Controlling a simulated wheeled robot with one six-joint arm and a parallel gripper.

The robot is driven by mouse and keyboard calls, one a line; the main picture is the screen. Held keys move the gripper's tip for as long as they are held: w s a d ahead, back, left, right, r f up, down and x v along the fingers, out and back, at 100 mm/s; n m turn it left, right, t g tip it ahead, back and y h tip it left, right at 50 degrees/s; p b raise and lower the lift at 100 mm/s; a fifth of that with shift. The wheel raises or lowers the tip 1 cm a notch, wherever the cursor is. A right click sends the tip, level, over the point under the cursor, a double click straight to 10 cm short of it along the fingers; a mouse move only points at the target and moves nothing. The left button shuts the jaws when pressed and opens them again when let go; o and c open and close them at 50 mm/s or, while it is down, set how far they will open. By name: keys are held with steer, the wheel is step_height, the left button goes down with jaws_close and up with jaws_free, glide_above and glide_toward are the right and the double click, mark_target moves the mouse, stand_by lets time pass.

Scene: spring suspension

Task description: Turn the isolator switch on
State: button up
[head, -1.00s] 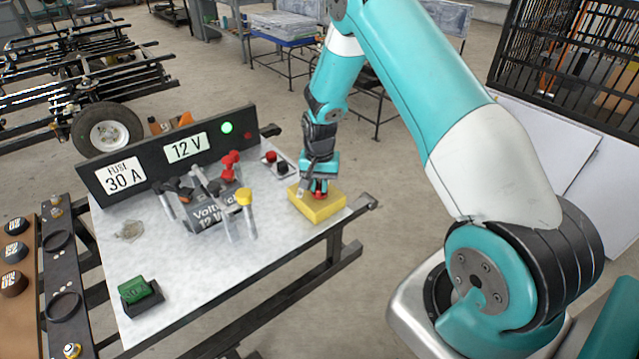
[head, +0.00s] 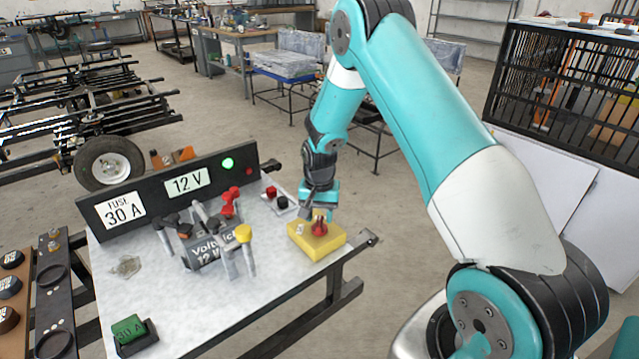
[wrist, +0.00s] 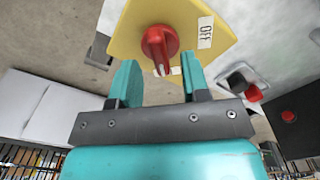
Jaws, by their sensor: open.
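The isolator switch is a yellow box (head: 308,246) with a red rotary knob (head: 319,228) on top, at the right end of the grey bench top. In the wrist view the yellow box (wrist: 128,32) carries an "OFF" label (wrist: 205,32), and the red knob (wrist: 158,48) has a pale pointer mark on its near end. Another small white label is partly hidden behind a finger. My gripper (head: 318,212) is just above the knob in the head view. In the wrist view its teal fingers (wrist: 155,82) are open and empty, apart from the knob.
A dark panel (head: 150,195) with "FUSE 30 A" and "12 V" signs and a lit green lamp (head: 228,163) stands along the bench's back. Red and black terminals (head: 276,197) sit behind the box. Several levers and a yellow-capped post (head: 244,236) stand left of it.

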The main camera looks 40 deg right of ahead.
mark_target(319, 221)
step_height(319, 221, up, 15)
steer(key=shift+r, duration=0.15)
stand_by(0.5)
